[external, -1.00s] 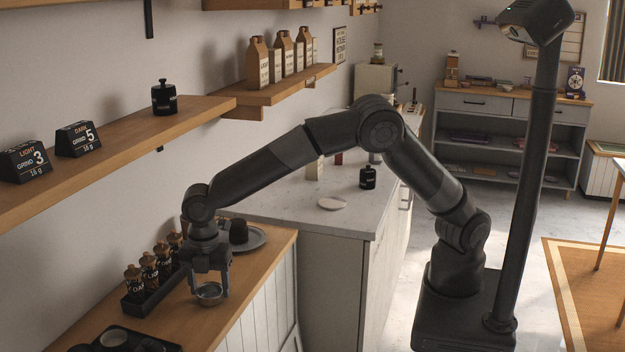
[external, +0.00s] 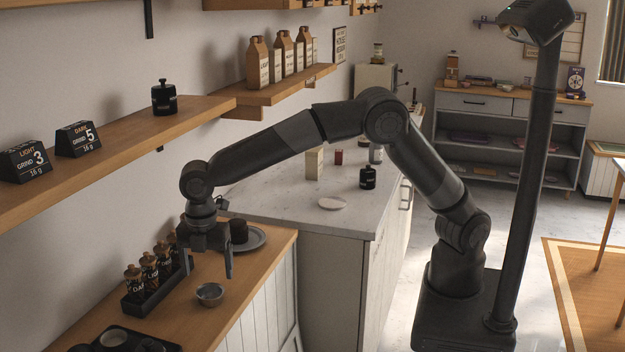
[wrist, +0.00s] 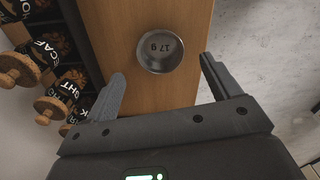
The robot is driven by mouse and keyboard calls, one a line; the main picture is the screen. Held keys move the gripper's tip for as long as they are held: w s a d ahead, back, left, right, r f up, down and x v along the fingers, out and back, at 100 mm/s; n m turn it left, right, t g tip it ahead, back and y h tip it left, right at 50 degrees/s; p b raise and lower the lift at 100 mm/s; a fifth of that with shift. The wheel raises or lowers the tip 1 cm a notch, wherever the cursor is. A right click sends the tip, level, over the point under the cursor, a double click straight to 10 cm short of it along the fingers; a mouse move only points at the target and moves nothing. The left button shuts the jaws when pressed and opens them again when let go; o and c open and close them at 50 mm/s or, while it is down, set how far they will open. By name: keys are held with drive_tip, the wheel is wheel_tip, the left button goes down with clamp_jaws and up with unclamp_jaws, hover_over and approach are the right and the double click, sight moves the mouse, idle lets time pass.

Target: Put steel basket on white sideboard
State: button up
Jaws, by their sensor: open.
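The steel basket (external: 210,294) is a small, round, shiny cup that stands upright on the wooden top of the white sideboard (external: 194,320), near its front edge. In the wrist view, the basket (wrist: 160,50) shows "17 g" on its inside bottom. The wooden top (wrist: 120,20) lies under it. My gripper (external: 208,268) is open and empty above the basket, with its fingers pointing down and apart from it. In the wrist view, my gripper's fingers (wrist: 163,70) stand wide on either side of the basket.
A dark rack (external: 150,298) of labelled bottles stands left of the basket by the wall. A grey plate (external: 252,240) with a dark cup lies behind it. A black tray (external: 125,341) is at the front. A pale counter (external: 290,210) adjoins behind, and a wall shelf (external: 110,150) is above.

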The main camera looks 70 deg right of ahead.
wheel_tip(320, 180, up, 7)
drive_tip(key=s+d+r+m+t, duration=0.1)
drive_tip(key=s+d+r+m, duration=0.25)
drive_tip(key=d, duration=0.45)
drive_tip(key=s+d+r+m+y, duration=0.1)
drive_tip(key=s+d+r+m, duration=0.25)
drive_tip(key=d, duration=0.35)
drive_tip(key=s+d+r+m+t, duration=0.1)
drive_tip(key=s+d+r+m, duration=0.25)
drive_tip(key=d, duration=0.45)
drive_tip(key=s+d+f+m+t, duration=0.1)
drive_tip(key=s+d+m, duration=0.4)
drive_tip(key=s, duration=0.5)
drive_tip(key=s+d+f+m+t+h, duration=0.1)
drive_tip(key=s+d+f+m, duration=0.3)
drive_tip(key=s+d, duration=0.4)
drive_tip(key=shift+s+d+m+t, duration=0.2)
drive_tip(key=shift+s+m+t, duration=0.35)
drive_tip(key=shift+s+t, duration=0.35)
